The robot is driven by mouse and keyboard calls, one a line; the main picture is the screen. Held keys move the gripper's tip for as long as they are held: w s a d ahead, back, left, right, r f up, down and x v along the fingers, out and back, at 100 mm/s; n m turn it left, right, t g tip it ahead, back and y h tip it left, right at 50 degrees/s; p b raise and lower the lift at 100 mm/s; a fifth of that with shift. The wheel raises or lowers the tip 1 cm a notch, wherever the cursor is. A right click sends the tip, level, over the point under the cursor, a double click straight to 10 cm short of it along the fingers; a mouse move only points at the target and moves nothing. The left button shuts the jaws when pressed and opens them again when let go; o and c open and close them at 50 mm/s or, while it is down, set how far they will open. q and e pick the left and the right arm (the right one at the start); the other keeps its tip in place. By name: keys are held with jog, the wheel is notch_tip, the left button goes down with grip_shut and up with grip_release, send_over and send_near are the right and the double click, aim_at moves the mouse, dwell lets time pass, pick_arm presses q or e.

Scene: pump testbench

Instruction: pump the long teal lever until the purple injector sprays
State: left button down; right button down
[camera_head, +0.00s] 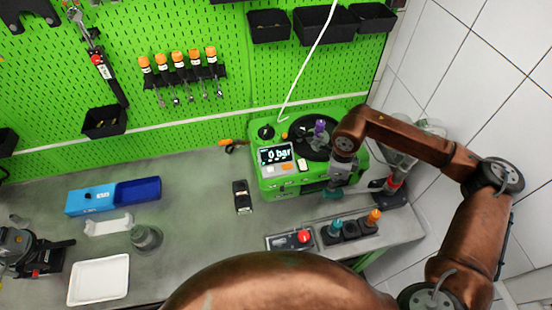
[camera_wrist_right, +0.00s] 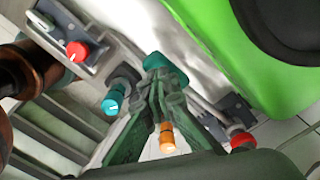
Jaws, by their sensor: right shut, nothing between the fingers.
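The green pump tester (camera_head: 268,180) stands at the back right of the bench, its display reading 0 bar. The purple injector (camera_head: 319,128) stands upright on top near its round black part; I see no spray. My right gripper (camera_head: 333,190) is at the tester's front, pointing down, shut and empty. In the right wrist view its green fingers (camera_wrist_right: 163,88) converge at a teal rounded piece (camera_wrist_right: 168,66), perhaps the teal lever's end; I cannot tell if they touch. The rest of the lever is not clearly visible.
A red button box (camera_head: 290,240), a teal knob (camera_head: 335,226) and an orange knob (camera_head: 374,216) sit along the front edge. A black connector-like part (camera_head: 242,197) lies left of the tester. A blue box (camera_head: 95,198) and white tray (camera_head: 98,280) are further left.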

aim_at(327, 195)
jog(key=shift+a+f+b, duration=0.1)
jog(key=shift+f+b, duration=0.55)
jog(key=shift+f, duration=0.25)
jog(key=shift+a+f+b, duration=0.15)
jog(key=shift+f+b, duration=0.95)
jog(key=shift+f, duration=0.15)
jog(key=shift+a+f+b, duration=0.1)
jog(key=shift+f+b, duration=0.95)
jog(key=shift+f, duration=0.2)
jog(key=shift+d+r+p, duration=0.2)
jog(key=shift+r+p, duration=0.35)
jog(key=shift+r, duration=0.75)
jog(key=shift+d+r+p, duration=0.2)
jog(key=shift+r+p, duration=0.3)
jog(key=shift+r, duration=0.8)
jog(key=shift+f, duration=0.1)
notch_tip(327, 195, down, 7)
jog(key=b, duration=0.5)
jog(key=shift+a+r, duration=0.2)
jog(key=shift+a, duration=0.25)
jog(key=shift+r, duration=0.1)
